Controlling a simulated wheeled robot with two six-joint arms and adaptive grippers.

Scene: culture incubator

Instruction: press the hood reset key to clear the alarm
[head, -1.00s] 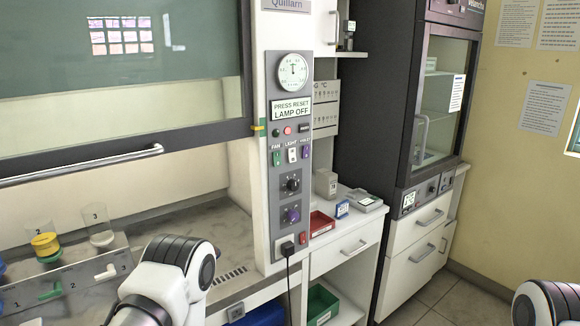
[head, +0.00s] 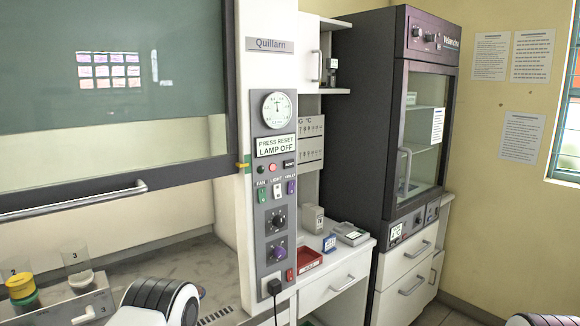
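The fume hood's grey control panel (head: 276,200) stands on the white post right of the sash. Its display (head: 276,146) reads "PRESS RESET LAMP OFF". Below the display sit a small dark reset key (head: 289,164), a red round light or button (head: 273,168) and a dark round one (head: 261,169). Lower down are fan, light and third-label switches, then two knobs. Nothing touches the panel. Parts of my arms show at the bottom edge, but neither gripper is in view.
The hood sash (head: 110,80) with its bar handle (head: 75,201) is at left, partly raised. Cups stand on a rack (head: 60,312) inside. Right of the panel, a counter (head: 335,272) holds a red tray (head: 308,262) and small boxes. A dark cabinet (head: 360,130) stands beyond.

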